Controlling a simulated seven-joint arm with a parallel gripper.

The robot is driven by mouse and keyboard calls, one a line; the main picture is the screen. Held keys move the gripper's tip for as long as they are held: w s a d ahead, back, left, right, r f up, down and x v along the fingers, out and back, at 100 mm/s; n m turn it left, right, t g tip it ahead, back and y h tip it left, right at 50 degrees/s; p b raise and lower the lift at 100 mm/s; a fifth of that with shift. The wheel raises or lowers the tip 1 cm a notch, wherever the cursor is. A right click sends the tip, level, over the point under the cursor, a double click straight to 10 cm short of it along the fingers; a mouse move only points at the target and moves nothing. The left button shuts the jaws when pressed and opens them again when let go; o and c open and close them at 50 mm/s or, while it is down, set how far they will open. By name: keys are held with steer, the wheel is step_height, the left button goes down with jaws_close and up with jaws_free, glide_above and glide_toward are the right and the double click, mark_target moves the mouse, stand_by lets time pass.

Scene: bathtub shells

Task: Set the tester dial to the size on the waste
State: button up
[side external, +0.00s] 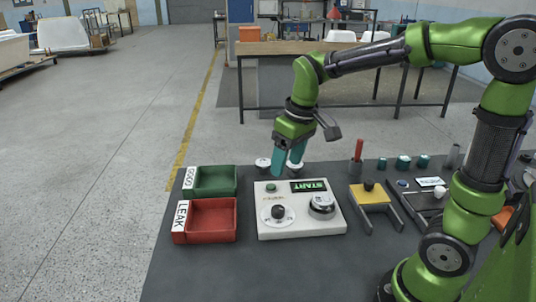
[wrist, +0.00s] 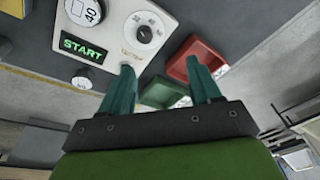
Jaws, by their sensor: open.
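The white tester box (side external: 300,228) stands on the dark bench; it also shows in the wrist view (wrist: 112,22). Its dial has a black knob (side external: 278,212) on a white scale, and the knob shows in the wrist view (wrist: 145,35). The waste (side external: 321,204), a round light-topped part, sits on the tester right of the dial. Its top reads 40 in the wrist view (wrist: 88,13). My gripper (side external: 286,163) is open and empty, with teal fingers pointing down behind the tester's far edge. In the wrist view (wrist: 160,70) its fingertips are apart from the knob.
The display (side external: 309,186) reads START. A green GOOD tray (side external: 214,182) and a red LEAK tray (side external: 208,222) stand left of the tester. Pale round parts (side external: 263,163) lie behind it. A yellow-topped stand (side external: 370,196) and a red-handled tool (side external: 358,150) are to the right.

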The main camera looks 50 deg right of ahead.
mark_target(278, 207)
steer(key=w+d+n+g, duration=0.2)
steer(key=w+n, duration=0.2)
steer(key=w, duration=0.1)
steer(key=shift+n+h, duration=0.4)
steer(key=shift+n, duration=0.4)
steer(key=f, duration=1.1)
steer(key=s+f, duration=0.1)
steer(key=f, duration=0.4)
steer(key=shift+d+f, duration=0.2)
steer(key=shift+f, duration=0.2)
steer(key=c, duration=1)
steer(key=shift+w, duration=0.1)
steer(key=shift+c, duration=0.2)
